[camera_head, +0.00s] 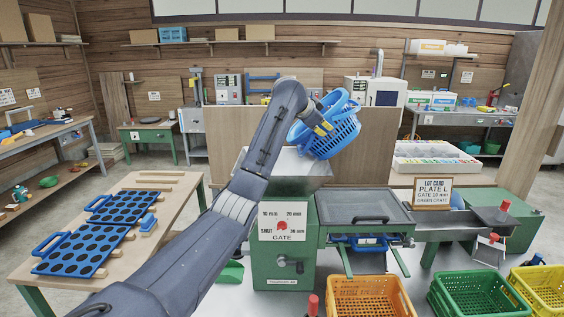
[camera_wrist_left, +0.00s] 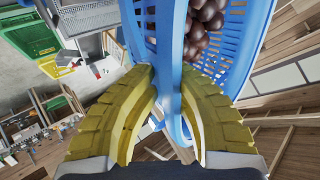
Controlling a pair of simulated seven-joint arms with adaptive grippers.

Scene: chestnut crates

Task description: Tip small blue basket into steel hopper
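The small blue basket (camera_head: 342,130) is held in the air above the steel hopper (camera_head: 306,168) and is strongly tilted. My left gripper (camera_head: 323,127) is shut on its rim or handle. In the left wrist view, the yellow fingers (camera_wrist_left: 172,92) press on both sides of a blue strip of the basket (camera_wrist_left: 232,50). Brown chestnuts (camera_wrist_left: 204,24) are still inside the basket there. The hopper sits on a green machine; my left arm and the basket hide part of its opening. My right gripper is not in view.
The gate panel (camera_head: 283,222) is on the machine's front. An orange crate (camera_head: 370,297), a green crate (camera_head: 478,294) and a yellow crate (camera_head: 543,288) stand at the front right. A wooden table (camera_head: 160,185) with blue perforated boards (camera_head: 85,240) is at left. A wooden panel (camera_head: 365,165) stands behind the hopper.

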